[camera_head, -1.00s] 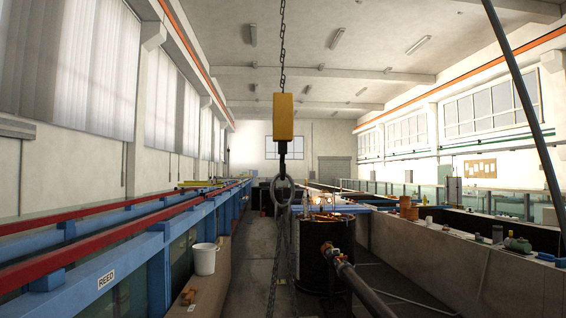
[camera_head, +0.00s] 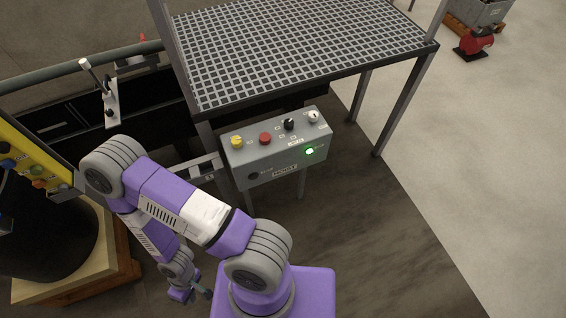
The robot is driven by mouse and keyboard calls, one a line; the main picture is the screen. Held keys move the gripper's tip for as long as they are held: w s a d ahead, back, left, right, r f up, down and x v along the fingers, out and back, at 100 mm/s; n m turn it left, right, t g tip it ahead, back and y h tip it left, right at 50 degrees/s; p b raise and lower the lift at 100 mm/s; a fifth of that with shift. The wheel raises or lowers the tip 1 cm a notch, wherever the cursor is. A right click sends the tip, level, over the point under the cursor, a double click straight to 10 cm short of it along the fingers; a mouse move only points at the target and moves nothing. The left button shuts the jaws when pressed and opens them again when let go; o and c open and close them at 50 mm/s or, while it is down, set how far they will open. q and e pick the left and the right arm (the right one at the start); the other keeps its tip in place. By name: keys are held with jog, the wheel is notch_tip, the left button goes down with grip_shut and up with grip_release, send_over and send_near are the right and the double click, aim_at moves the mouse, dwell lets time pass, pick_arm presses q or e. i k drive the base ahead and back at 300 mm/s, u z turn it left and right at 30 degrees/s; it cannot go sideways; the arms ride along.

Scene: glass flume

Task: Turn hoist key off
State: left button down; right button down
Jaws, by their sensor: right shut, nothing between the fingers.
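A grey control box (camera_head: 275,158) with a label plate on its front stands below the corner of a grated platform. Its sloped top carries a yellow knob (camera_head: 237,141), a red button (camera_head: 265,138), a black selector knob (camera_head: 289,124) and a pale switch (camera_head: 313,117) at the right end. I cannot tell for sure which is the hoist key. A green lamp (camera_head: 309,151) glows on its front. My right gripper (camera_head: 201,297) hangs low at the bottom, left of and below the box, apart from it, shut and empty. My left gripper is out of view.
The grated platform (camera_head: 300,45) on dark legs stands behind the box. A yellow panel (camera_head: 40,165) with buttons is at the left, by a black drum on a wooden pallet (camera_head: 120,268). A lever on a pale plate (camera_head: 111,105) stands upper left.

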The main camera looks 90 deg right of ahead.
aim_at(236, 142)
jog(key=z, duration=2.85)
jog(key=k, duration=0.45)
jog(key=i, duration=0.45)
jog(key=u, duration=0.45)
